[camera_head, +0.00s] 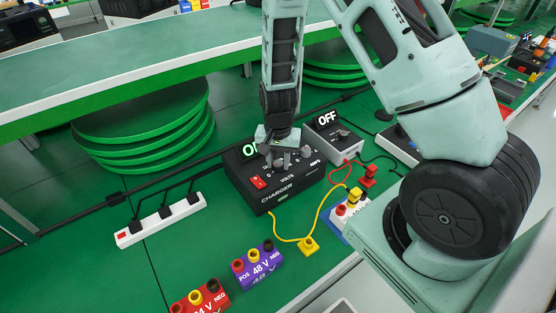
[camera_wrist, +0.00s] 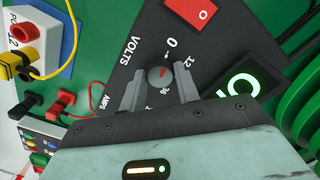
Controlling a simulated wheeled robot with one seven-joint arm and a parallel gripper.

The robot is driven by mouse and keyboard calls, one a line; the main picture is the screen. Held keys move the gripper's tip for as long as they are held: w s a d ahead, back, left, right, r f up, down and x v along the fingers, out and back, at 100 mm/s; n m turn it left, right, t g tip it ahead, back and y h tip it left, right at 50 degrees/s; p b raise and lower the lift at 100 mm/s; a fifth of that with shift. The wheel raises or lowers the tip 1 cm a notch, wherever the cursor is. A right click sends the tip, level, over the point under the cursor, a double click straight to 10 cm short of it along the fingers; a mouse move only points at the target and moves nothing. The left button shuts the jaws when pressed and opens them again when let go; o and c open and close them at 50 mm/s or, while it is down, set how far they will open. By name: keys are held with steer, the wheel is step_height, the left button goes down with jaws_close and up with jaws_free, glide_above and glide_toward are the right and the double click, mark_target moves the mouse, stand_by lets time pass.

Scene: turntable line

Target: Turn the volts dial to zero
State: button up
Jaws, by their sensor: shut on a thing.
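The black charger (camera_head: 270,197) stands on the green bench in the head view, with a lit green display partly hidden by my gripper (camera_head: 277,150). The volts dial (camera_wrist: 158,77) is a small round grey knob with a red mark, beside the VOLTS label in the wrist view. Printed marks 0, 12 and 36 show around it. My gripper (camera_wrist: 158,72) is shut on the dial, one finger on each side. I cannot tell exactly which mark the red line points to. The red rocker switch (camera_wrist: 192,9) is just beyond the dial.
A grey box reading OFF (camera_head: 333,133) stands right behind the charger. Red and yellow leads run to plugs (camera_head: 308,246) on its right. A 48 V battery block (camera_head: 259,264) sits in front, and a white power strip (camera_head: 160,220) lies left. Green discs (camera_head: 150,125) stack behind.

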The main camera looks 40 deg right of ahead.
mark_target(278, 163)
steer(key=o, duration=1)
steer(key=shift+c, duration=0.2)
steer(key=shift+r, duration=0.15)
step_height(278, 163, up, 17)
steer(key=shift+b, duration=0.3)
steer(key=s+a+r+n+y, duration=0.1)
steer(key=s+a+r+n, duration=0.3)
steer(key=s+a+n, duration=1.25)
steer(key=s+a, duration=0.2)
steer(key=s, duration=0.3)
steer(key=shift+s+a+r, duration=0.2)
steer(key=shift+s+r, duration=0.2)
